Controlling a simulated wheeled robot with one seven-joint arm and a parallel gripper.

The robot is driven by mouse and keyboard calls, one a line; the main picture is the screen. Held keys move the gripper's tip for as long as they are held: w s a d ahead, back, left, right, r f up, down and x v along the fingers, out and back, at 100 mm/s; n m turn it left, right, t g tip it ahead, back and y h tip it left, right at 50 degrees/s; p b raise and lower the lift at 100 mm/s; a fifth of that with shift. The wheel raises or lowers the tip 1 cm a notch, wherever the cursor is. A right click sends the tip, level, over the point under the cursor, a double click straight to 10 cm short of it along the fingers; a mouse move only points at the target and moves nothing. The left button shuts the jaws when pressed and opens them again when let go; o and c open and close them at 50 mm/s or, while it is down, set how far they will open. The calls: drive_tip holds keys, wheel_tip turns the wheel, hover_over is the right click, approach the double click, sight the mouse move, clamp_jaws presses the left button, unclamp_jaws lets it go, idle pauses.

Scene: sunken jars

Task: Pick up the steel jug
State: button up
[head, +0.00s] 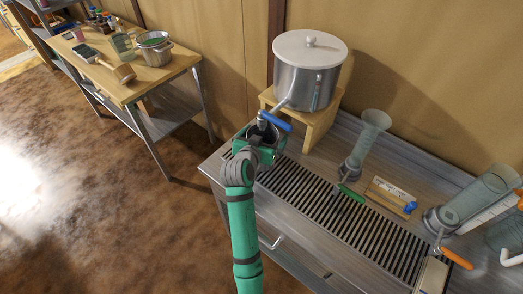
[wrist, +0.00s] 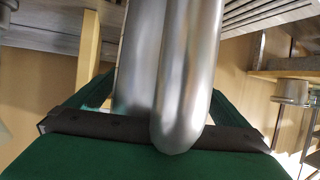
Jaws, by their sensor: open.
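The steel jug (head: 264,131) stands at the left end of the slatted metal counter, below the tap of the big pot. My gripper (head: 260,146) is at the jug, with its green fingers beside it, and partly hides it. In the wrist view the jug's shiny wall (wrist: 136,55) and its rounded handle (wrist: 188,80) fill the middle, very close to the palm. My gripper (wrist: 160,105) is open there, one finger on each side of the handle. Whether the fingers touch the jug cannot be told.
A lidded steel pot (head: 308,78) with a blue-handled tap stands on a wooden stand (head: 322,122) just behind. Glass vessels (head: 365,140) and a card with a blue item (head: 390,197) are to the right. A wooden table (head: 150,77) with a small pot stands at the left.

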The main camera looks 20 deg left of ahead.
drive_tip(key=shift+r, duration=0.1)
drive_tip(key=c, duration=1.8)
drive_tip(key=shift+c, duration=0.2)
drive_tip(key=shift+r, duration=0.15)
